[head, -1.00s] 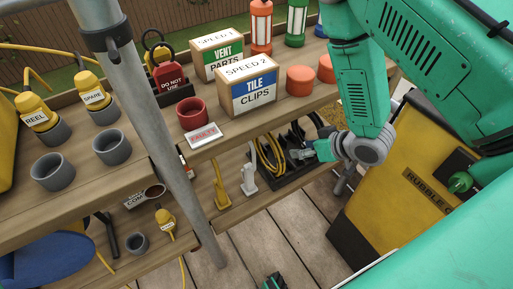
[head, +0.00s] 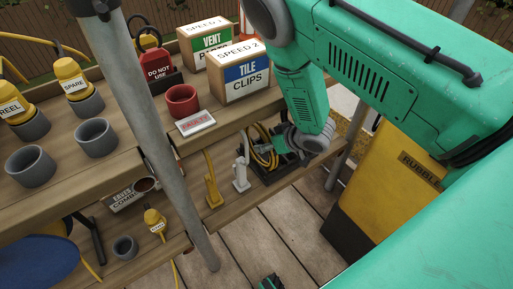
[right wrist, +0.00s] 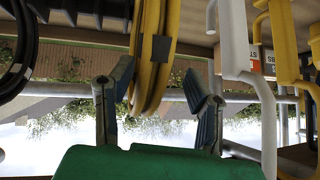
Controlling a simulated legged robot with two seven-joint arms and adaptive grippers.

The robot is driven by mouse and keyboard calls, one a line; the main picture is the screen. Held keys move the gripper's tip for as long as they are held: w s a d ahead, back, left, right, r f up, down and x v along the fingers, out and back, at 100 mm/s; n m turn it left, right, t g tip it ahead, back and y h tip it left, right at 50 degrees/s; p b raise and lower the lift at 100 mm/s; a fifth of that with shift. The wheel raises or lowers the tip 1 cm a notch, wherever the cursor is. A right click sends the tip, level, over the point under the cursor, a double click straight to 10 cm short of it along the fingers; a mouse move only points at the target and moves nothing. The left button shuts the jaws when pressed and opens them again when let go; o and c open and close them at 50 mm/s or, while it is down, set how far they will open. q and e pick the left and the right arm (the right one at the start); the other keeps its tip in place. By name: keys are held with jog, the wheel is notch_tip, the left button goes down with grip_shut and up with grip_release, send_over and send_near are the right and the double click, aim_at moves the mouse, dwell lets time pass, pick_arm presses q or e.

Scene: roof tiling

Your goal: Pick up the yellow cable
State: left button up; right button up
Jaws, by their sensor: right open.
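In the right wrist view, my right gripper (right wrist: 157,100) is open, with one dark finger on each side of the cable. I cannot tell whether either finger touches it. A small green and black part at the bottom edge of the head view may be my left gripper (head: 270,282); its jaws cannot be made out.
A black cable coil (right wrist: 18,50) hangs beside the yellow one. A grey pole (head: 155,130) crosses the shelves. A yellow bin (head: 390,185) stands at the right.

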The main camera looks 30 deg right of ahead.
aim_at(269, 137)
jog(key=shift+d+f, duration=0.15)
jog(key=shift+d, duration=0.3)
jog(key=shift+c, duration=1.2)
jog(key=shift+d+f, duration=0.1)
jog(key=shift+d, duration=0.15)
jog(key=c, duration=0.6)
jog(key=shift+d, duration=0.1)
grip_shut()
jog(key=shift+w+a+r, duration=0.1)
jog(key=shift+a+r, duration=0.15)
jog(key=shift+a, duration=0.3)
jog(key=shift+r+p, duration=0.3)
jog(key=shift+r, duration=0.25)
jog(key=shift+s+d+r+p, duration=0.25)
jog(key=shift+s+r+p, duration=0.1)
jog(key=shift+r, duration=0.2)
jog(key=shift+s+d+r+p, duration=0.2)
jog(key=shift+r+p, duration=0.15)
jog(key=shift+r, duration=0.2)
pick_arm(q)
jog(key=shift+d+r+p, duration=0.2)
jog(key=shift+r+p, duration=0.4)
jog(key=shift+r, duration=0.55)
jog(key=shift+d+r+p, duration=0.15)
jog(key=shift+r+p, duration=0.4)
jog(key=shift+r, duration=0.55)
pick_arm(e)
jog(key=s, duration=1.7)
jog(key=shift+d, duration=0.45)
